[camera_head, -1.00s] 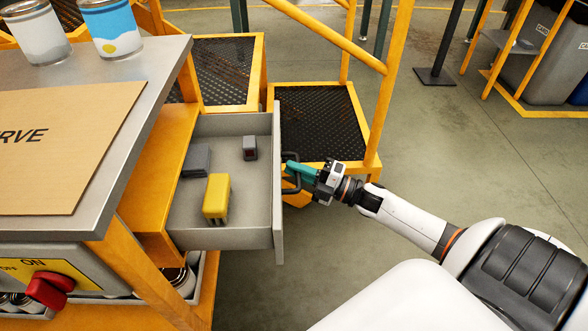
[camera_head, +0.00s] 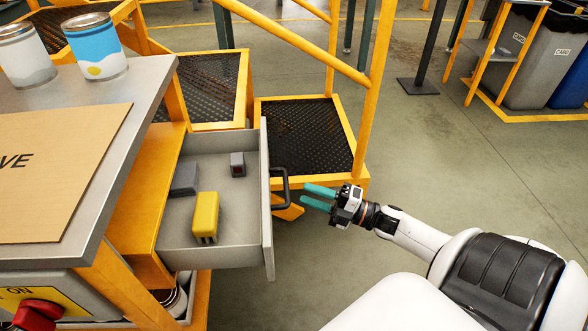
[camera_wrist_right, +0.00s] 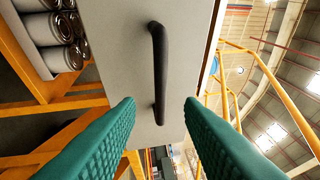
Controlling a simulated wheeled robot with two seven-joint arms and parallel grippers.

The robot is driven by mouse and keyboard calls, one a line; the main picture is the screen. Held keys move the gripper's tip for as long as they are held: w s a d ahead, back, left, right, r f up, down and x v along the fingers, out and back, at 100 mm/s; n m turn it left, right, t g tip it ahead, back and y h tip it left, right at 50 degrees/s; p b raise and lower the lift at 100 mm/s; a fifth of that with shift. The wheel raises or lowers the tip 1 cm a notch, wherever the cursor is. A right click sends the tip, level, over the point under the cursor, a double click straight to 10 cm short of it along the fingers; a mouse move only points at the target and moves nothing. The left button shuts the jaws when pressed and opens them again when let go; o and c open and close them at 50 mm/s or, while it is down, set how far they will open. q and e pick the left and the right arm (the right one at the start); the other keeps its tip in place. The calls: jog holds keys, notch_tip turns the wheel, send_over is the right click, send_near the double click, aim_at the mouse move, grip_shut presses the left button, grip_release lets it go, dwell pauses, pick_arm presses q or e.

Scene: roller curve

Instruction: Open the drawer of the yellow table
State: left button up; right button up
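The grey drawer (camera_head: 222,255) of the yellow table (camera_head: 143,215) stands pulled out, with its inside showing. It holds a yellow block-like object (camera_head: 206,217), a dark grey block (camera_head: 185,179) and a small dark item (camera_head: 237,164). The black drawer handle (camera_head: 285,186) is on its front panel. My right gripper (camera_head: 308,198) is open and empty, just right of the handle and apart from it. In the right wrist view the handle (camera_wrist_right: 158,70) stands ahead, between and beyond the two teal fingers (camera_wrist_right: 160,130). My left gripper is out of view.
Yellow steps with black treads (camera_head: 305,135) stand behind the drawer. Two cans (camera_head: 95,48) and a cardboard sheet (camera_head: 55,160) are on the tabletop. A red switch (camera_head: 38,314) is at the lower left.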

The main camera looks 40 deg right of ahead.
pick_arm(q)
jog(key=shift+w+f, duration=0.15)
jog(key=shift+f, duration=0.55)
pick_arm(e)
jog(key=shift+v, duration=2.4)
jog(key=shift+w, duration=0.1)
